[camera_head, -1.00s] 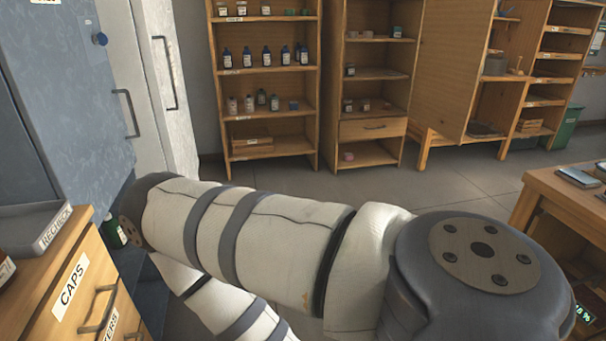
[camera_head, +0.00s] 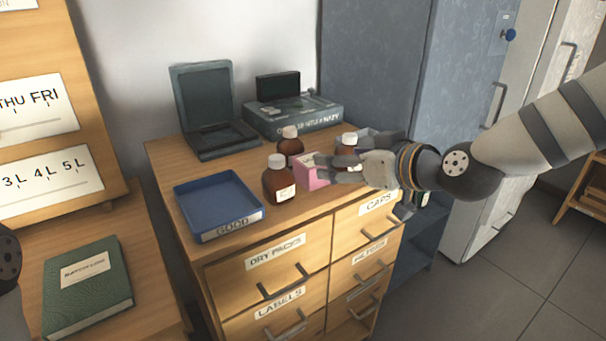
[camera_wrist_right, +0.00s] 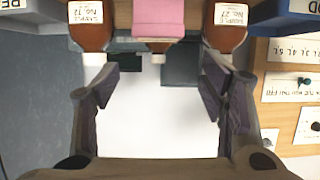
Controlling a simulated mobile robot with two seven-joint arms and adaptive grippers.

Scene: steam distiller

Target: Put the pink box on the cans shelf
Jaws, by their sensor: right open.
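The pink box (camera_head: 312,172) stands on the drawer cabinet top between brown bottles. My right gripper (camera_head: 338,168) is just right of it in the head view, fingers pointing at it. In the right wrist view, the pink box (camera_wrist_right: 158,14) is at the top middle, beyond the fingertips and between two brown bottles. My right gripper (camera_wrist_right: 160,82) is open there with nothing between its fingers. The box's right side is partly hidden by the gripper in the head view. My left gripper is not in view. No cans shelf can be made out now.
Brown bottles (camera_head: 280,180) (camera_head: 290,145) stand close to the box. A blue GOOD tray (camera_head: 219,232) lies left. A dark open case (camera_head: 205,110) and a labelled box (camera_head: 295,115) are behind. A green book (camera_head: 87,285) lies on the left desk.

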